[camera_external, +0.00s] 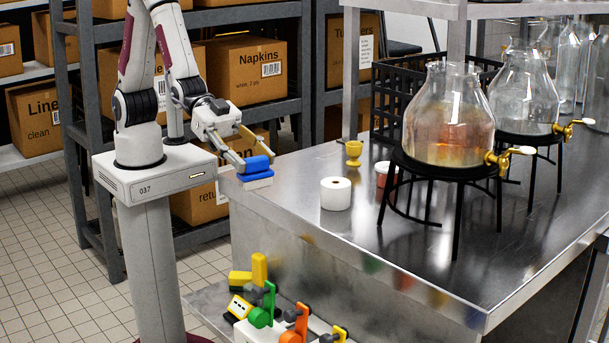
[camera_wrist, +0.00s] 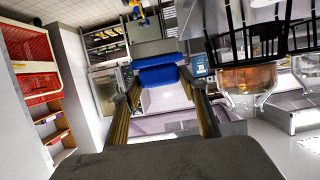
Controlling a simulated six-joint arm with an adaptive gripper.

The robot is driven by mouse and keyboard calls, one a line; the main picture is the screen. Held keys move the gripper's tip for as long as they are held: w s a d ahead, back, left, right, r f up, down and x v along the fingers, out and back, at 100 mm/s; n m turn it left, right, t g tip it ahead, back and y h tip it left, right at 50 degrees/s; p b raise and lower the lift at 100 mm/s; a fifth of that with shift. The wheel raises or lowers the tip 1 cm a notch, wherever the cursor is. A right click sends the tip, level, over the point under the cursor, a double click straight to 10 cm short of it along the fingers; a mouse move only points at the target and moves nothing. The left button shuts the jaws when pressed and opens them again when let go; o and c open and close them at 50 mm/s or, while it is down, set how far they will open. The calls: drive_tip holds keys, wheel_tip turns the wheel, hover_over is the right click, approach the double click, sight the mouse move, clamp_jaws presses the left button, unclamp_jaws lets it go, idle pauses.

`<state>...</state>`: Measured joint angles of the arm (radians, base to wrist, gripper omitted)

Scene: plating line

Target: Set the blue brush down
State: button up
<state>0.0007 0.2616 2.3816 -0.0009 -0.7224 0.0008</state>
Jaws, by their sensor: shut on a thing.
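In the external view the brush appears at the back left corner of the steel table (camera_external: 290,207). I cannot tell whether its underside touches the tabletop. In the wrist view the blue brush (camera_wrist: 160,77) lies crosswise between the fingertips of my gripper (camera_wrist: 160,90).
A white roll (camera_external: 335,194) and a yellow cup (camera_external: 353,153) stand right of the brush. Glass dispensers (camera_external: 447,115) on black stands fill the table's right part, near a black crate (camera_external: 390,100). Coloured tools (camera_external: 265,312) sit lower in front. The table's left front is clear.

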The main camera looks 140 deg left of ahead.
drive_tip(key=s+a+n+g+y, duration=0.2)
drive_tip(key=s+a+n+y, duration=0.1)
drive_tip(key=a, duration=0.6)
drive_tip(key=s+a+n+g+y, duration=0.2)
drive_tip(key=a+n+y, duration=0.2)
drive_tip(key=a, duration=0.5)
drive_tip(key=s+a+n+g+y, duration=0.2)
drive_tip(key=s+a+n+y, duration=0.1)
drive_tip(key=a, duration=0.6)
drive_tip(key=shift+s+r+n+y, duration=0.35)
drive_tip(key=shift+n+y, duration=0.25)
drive_tip(key=shift+y, duration=0.2)
drive_tip(key=shift+a, duration=0.1)
drive_tip(key=shift+f, duration=2.9)
drive_tip(key=shift+f, duration=0.1)
drive_tip(key=shift+f, duration=1.95)
drive_tip(key=shift+f, duration=0.1)
